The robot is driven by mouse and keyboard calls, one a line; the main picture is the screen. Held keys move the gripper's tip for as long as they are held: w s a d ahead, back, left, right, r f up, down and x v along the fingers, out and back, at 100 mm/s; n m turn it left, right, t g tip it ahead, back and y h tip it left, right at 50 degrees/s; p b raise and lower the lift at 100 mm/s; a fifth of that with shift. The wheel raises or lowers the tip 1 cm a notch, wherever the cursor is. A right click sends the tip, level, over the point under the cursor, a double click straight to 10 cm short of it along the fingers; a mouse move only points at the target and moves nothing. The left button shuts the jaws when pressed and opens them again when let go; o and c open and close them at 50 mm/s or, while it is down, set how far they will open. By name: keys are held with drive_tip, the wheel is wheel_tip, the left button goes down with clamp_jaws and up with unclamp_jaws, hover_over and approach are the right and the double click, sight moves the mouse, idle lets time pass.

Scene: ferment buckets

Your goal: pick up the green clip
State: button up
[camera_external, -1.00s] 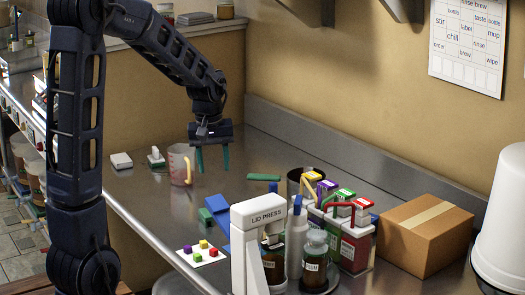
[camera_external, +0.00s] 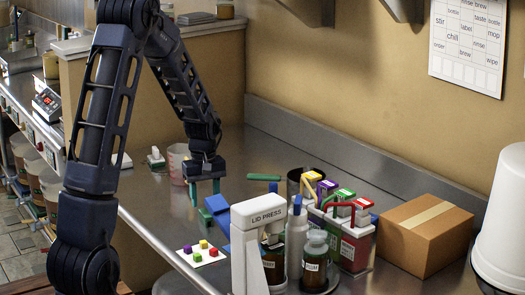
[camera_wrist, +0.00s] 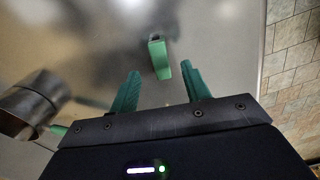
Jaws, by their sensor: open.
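The green clip (camera_wrist: 162,60) lies on the steel counter in the wrist view, just ahead of my gripper (camera_wrist: 160,74) and nearly in line with the gap between its two teal fingers. One end of it looks dark. In the external view, my gripper (camera_external: 205,195) points down over the counter, open and with nothing between its fingers. A green piece (camera_external: 205,216) sits just in front of it, beside a blue object (camera_external: 218,205); it is probably the clip, though partly hidden. A flat green bar (camera_external: 264,177) lies farther right.
A pink measuring cup (camera_external: 178,160) stands just behind my gripper. A card with coloured cubes (camera_external: 202,252) lies in front. The counter edge drops to floor tiles (camera_wrist: 292,50).

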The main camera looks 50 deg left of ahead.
sight(205, 213)
drive_tip(key=shift+a+f, duration=0.1)
drive_tip(key=shift+f, duration=2.75)
clamp_jaws()
